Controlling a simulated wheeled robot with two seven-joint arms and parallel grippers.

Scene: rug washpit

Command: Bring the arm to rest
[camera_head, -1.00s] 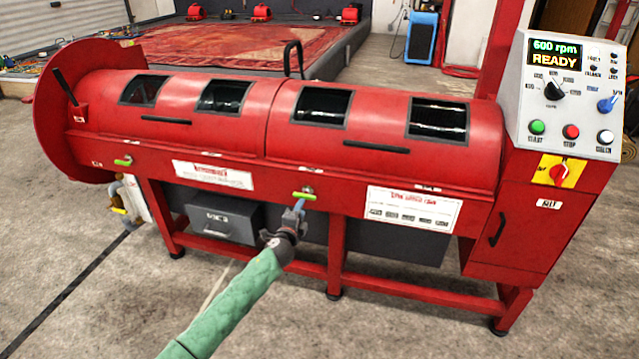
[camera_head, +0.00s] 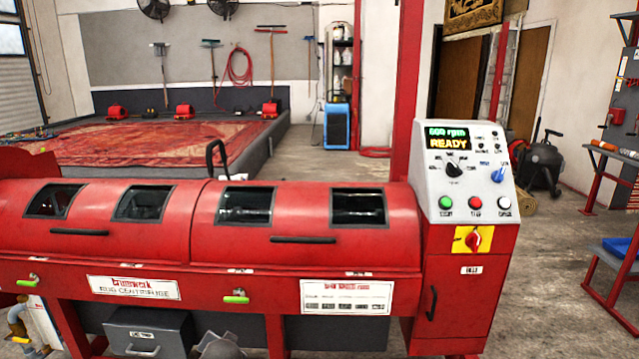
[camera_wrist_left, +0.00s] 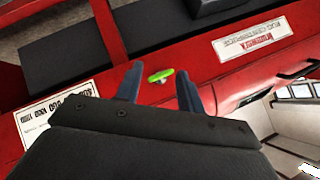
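The red rug centrifuge (camera_head: 140,245) fills the front of the head view, its lids down. Two green latch handles show on its front, one at the left (camera_head: 27,283) and one near the middle (camera_head: 236,299). A grey part of my left arm shows at the bottom edge of the head view, but its fingertips are not clear there. In the left wrist view my left gripper (camera_wrist_left: 159,88) is open, its two blue fingers apart and empty. A green handle (camera_wrist_left: 160,76) appears between the fingertips, apparently apart from both.
The control panel (camera_head: 462,165) at the right end reads READY. A washpit with a red rug (camera_head: 150,148) lies behind. A blue machine (camera_head: 337,126) stands at the back. Concrete floor is open between.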

